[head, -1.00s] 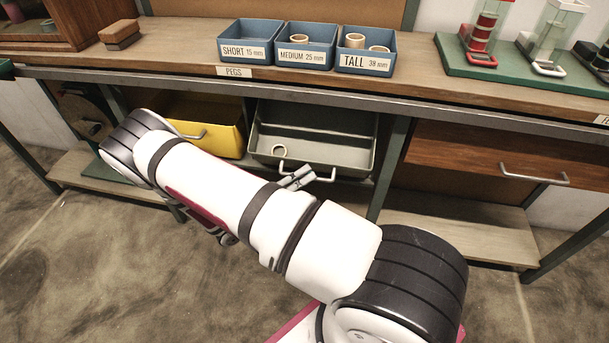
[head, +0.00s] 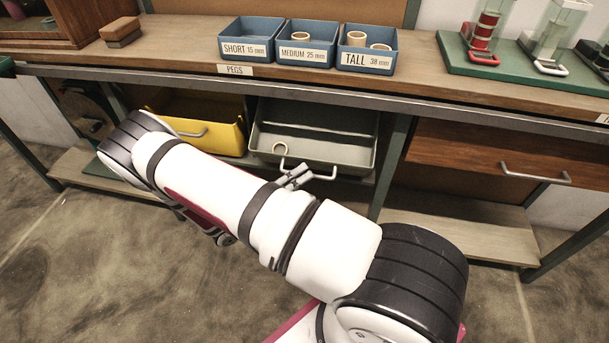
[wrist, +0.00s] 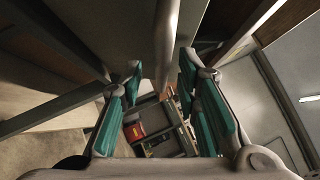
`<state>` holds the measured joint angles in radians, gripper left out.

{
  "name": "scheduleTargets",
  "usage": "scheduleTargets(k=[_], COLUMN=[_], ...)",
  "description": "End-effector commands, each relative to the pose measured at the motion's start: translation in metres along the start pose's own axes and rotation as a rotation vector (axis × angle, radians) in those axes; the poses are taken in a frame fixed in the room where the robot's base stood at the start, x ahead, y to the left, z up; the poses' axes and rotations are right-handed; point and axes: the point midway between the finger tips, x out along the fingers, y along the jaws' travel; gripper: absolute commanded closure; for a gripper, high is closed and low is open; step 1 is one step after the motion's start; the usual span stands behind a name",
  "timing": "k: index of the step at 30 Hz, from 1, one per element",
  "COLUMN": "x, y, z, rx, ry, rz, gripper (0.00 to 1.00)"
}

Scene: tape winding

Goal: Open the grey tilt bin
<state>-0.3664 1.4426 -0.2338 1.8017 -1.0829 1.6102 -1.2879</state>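The grey tilt bin (head: 316,150) hangs under the workbench in the head view, tilted out, with its inside showing. My gripper (head: 297,176) is at the handle, mostly hidden behind my forearm. In the wrist view the teal-padded fingers of my gripper (wrist: 160,82) stand apart. A pale bar (wrist: 166,35), apparently the handle, runs between them with a gap showing at the sides. Contact with the bar cannot be told.
A yellow bin (head: 205,137) with a handle is left of the grey one. A wooden drawer (head: 460,155) is to the right. Above, the bench (head: 180,50) carries blue peg boxes (head: 305,60) and a green board (head: 475,66). Below the drawer is a low shelf (head: 460,225). The floor in front is clear.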

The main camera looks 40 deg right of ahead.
Motion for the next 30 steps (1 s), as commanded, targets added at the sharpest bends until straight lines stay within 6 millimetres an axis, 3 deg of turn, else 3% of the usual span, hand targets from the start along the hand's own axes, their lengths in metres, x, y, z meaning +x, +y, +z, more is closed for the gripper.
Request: scheduleTargets(k=[9, 15, 21, 30], x=[-0.064, -0.095, -0.108, -0.109], y=[0.001, 0.001, 0.001, 0.001], z=[0.000, 0.000, 0.000, 0.000], rx=[0.002, 0.001, 0.001, 0.000], ry=[-0.003, -0.003, -0.002, -0.002], rz=[0.005, 0.004, 0.004, 0.004], gripper=[0.70, 0.70, 0.70, 0.70])
